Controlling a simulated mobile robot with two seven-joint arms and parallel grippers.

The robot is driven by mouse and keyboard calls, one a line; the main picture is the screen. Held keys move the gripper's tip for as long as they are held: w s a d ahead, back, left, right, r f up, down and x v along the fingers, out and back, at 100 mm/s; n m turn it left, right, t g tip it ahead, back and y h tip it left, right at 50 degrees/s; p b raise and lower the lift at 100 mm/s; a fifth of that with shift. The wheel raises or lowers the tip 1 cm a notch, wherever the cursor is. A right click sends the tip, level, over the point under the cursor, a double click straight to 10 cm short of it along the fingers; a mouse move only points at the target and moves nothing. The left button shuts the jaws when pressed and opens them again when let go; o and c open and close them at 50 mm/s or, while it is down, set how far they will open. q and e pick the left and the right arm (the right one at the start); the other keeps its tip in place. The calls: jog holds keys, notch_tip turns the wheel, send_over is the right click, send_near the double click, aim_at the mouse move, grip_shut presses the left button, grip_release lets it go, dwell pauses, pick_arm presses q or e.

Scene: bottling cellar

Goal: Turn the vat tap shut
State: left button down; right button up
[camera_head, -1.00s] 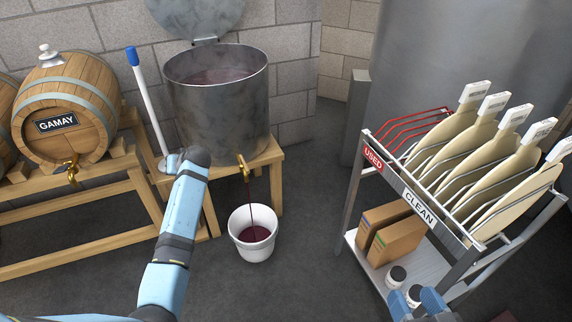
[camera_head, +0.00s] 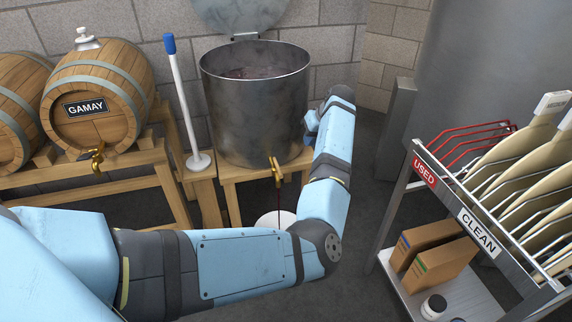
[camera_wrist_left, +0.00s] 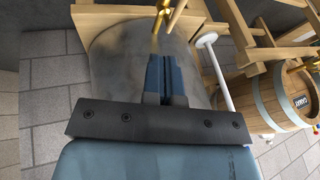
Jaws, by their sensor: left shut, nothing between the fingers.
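The metal vat (camera_head: 255,105) stands on a wooden stand, its lid raised. Its brass tap (camera_head: 276,168) is low on the front, and a thin dark red stream runs down from it. The white bucket (camera_head: 272,219) below is mostly hidden by my left arm. My left gripper (camera_head: 309,124) is at the vat's right side, above and to the right of the tap, apart from it. In the left wrist view its fingers (camera_wrist_left: 166,62) are shut and empty, with the tap (camera_wrist_left: 170,14) beyond their tips at the top edge. My right gripper is out of view.
A GAMAY barrel (camera_head: 98,95) and a blue-topped white pole (camera_head: 184,100) stand left of the vat. A rack (camera_head: 448,192) marked USED and CLEAN stands at right. Bare floor lies between the stand and the rack.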

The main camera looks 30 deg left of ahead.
pick_arm(q)
jog(key=b, duration=0.4)
send_near(278, 170)
jog(key=w+f, duration=0.2)
jog(key=w, duration=0.2)
jog(key=s+f, duration=0.1)
jog(key=s+a+f+b, duration=0.1)
jog(key=f, duration=0.1)
jog(key=s+a+f+b, duration=0.1)
jog(key=shift+a+f, duration=0.2)
jog(key=shift+f, duration=0.05)
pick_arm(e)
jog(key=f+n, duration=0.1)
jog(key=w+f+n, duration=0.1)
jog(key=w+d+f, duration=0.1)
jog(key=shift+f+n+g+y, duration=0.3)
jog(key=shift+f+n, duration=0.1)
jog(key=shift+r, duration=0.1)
